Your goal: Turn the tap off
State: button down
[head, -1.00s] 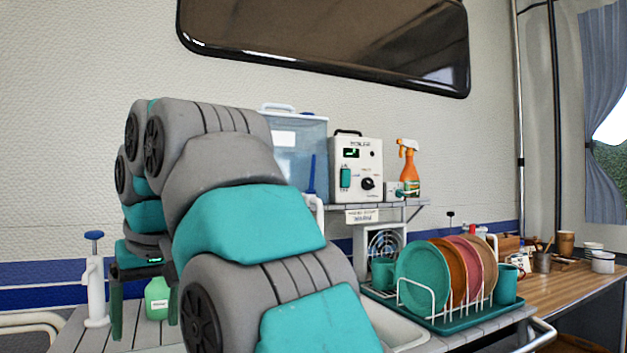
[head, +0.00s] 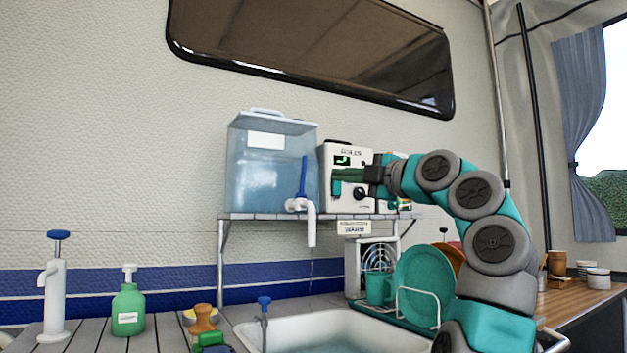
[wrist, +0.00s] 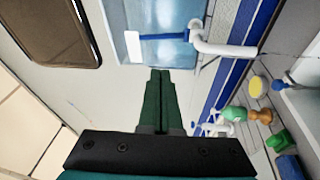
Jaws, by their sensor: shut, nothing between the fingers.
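The tap (head: 300,204) has a white body and a downward spout on the front of a translucent blue water container (head: 262,178). Its blue lever (head: 303,176) stands upright. A thin faint line shows below the spout, perhaps water. In the wrist view the tap (wrist: 215,48) lies beyond the fingertips, up and to the right, with its blue lever (wrist: 158,37) across the container. My gripper (head: 335,176) is right of the tap, in front of the boiler, with its green fingers pointing left towards the lever. The fingers (wrist: 160,73) are shut, empty and apart from the tap.
The boiler (head: 334,202) stands behind my fingers on the shelf (head: 265,216). Below are a sink (head: 335,325), a dish rack with plates (head: 420,280), a green soap bottle (head: 128,305) and a white pump (head: 55,300). The space in front of the container is open.

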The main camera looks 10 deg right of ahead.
jog(key=d+n+t, duration=0.1)
jog(key=d, duration=0.2)
jog(key=p, duration=0.6)
send_near(305, 164)
jog(key=x, duration=0.6)
jog(key=shift+d, duration=0.1)
jog(key=shift+w+a+p, duration=0.25)
jog(key=shift+w+p, duration=0.05)
jog(key=shift+w, duration=0.15)
